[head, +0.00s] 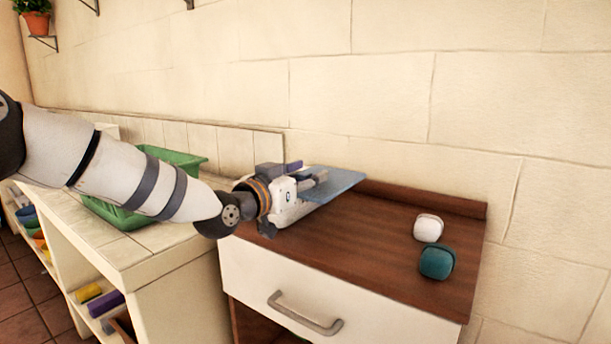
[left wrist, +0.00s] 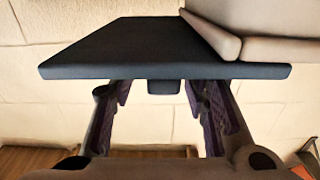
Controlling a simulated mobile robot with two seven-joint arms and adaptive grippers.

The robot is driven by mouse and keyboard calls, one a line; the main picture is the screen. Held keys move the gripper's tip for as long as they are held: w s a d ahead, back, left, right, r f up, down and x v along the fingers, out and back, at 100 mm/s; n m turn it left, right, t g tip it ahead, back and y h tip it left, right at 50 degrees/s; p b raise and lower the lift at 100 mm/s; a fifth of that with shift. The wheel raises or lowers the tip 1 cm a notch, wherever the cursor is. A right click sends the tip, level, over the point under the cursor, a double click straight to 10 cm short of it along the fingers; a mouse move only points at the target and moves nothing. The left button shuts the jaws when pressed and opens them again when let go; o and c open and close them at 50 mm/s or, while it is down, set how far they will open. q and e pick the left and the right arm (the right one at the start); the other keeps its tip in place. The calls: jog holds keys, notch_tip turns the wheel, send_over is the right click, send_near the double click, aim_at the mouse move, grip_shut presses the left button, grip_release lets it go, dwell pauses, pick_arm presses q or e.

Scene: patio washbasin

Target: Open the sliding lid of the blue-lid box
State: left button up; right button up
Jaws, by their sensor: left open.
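The blue lid (head: 340,184) shows in the head view as a flat blue panel above the wooden top, just right of my left gripper (head: 316,181). In the left wrist view the lid (left wrist: 165,50) is a dark slab across the upper part, with a small dark tab (left wrist: 163,87) below its near edge. The left gripper (left wrist: 158,95) is open there, its fingers on either side of the tab with gaps. Whether a finger touches the lid, I cannot tell. A pale rounded part (left wrist: 258,35) overlaps the lid; the box body is otherwise not clearly visible.
The wooden top (head: 375,238) sits on a white drawer unit with a metal handle (head: 305,314). A white item (head: 428,228) and a teal item (head: 437,262) stand at its right. A green crate (head: 178,158) is behind my left arm. A stone wall rises behind.

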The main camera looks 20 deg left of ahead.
pick_arm(q)
jog(key=v, duration=1.2)
jog(key=s+d+f+n+g+y, duration=0.1)
jog(key=s+f+g, duration=0.2)
jog(key=s+f, duration=0.55)
jog(key=s+d+f+n+g+y+p, duration=0.1)
jog(key=s+f+g, duration=0.25)
jog(key=f, duration=0.95)
jog(key=s+f+n+g+y, duration=0.1)
jog(key=s+f+g, duration=0.35)
jog(key=f, duration=0.55)
jog(key=s+a+f+g+y, duration=0.1)
jog(key=s+f+g, duration=0.1)
jog(key=s, duration=0.8)
jog(key=s+a+f+n+g+y, duration=0.1)
jog(key=s+f+g, duration=0.2)
jog(key=s, duration=0.8)
jog(key=s+a+f+g+y, duration=0.1)
jog(key=s+f, duration=0.4)
jog(key=s, duration=0.6)
jog(key=shift+s+a+f+g+p, duration=0.25)
jog(key=shift+a+g+p, duration=0.2)
jog(key=shift+g, duration=0.75)
pick_arm(e)
jog(key=shift+w+r+t, duration=0.5)
jog(key=shift+w+r, duration=0.65)
